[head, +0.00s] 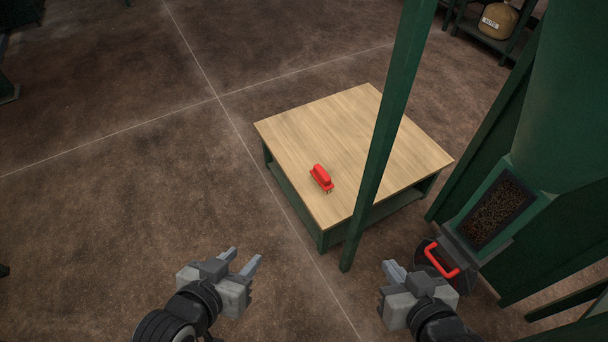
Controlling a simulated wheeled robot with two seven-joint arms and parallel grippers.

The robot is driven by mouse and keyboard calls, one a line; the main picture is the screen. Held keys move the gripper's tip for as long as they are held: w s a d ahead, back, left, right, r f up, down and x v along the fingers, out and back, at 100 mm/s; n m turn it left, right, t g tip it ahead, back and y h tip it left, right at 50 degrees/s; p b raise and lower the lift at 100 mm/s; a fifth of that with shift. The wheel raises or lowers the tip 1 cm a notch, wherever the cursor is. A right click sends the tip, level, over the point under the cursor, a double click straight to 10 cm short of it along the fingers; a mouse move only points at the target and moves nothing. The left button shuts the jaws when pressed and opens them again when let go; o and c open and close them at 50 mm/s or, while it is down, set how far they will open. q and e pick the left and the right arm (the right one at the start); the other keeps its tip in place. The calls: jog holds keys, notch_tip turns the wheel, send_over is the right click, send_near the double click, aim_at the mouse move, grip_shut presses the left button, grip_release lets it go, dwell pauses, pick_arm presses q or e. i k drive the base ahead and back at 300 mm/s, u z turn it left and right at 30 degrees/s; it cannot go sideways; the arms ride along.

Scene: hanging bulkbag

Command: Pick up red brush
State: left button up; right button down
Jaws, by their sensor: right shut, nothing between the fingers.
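The red brush (321,177) lies on the wooden top of a low table (350,125), near the table's left front edge. My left gripper (241,258) is in front of the table, to the left of and nearer than the brush. Its two fingers are spread apart with nothing between them. My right gripper (391,267) is in front of the table on the right, with its fingers together and empty. Both grippers are clear of the brush.
A green post (385,140) stands in front of the table, between the brush and the right side. A green machine with a hopper opening (494,213) and a red handle (442,260) stands on the right, close to my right gripper. A sack (497,20) sits on a far shelf.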

aim_at(321, 177)
jog(key=u, duration=0.3)
jog(key=k, duration=0.25)
jog(key=z, duration=0.15)
jog(key=i, duration=1)
jog(key=u, duration=0.75)
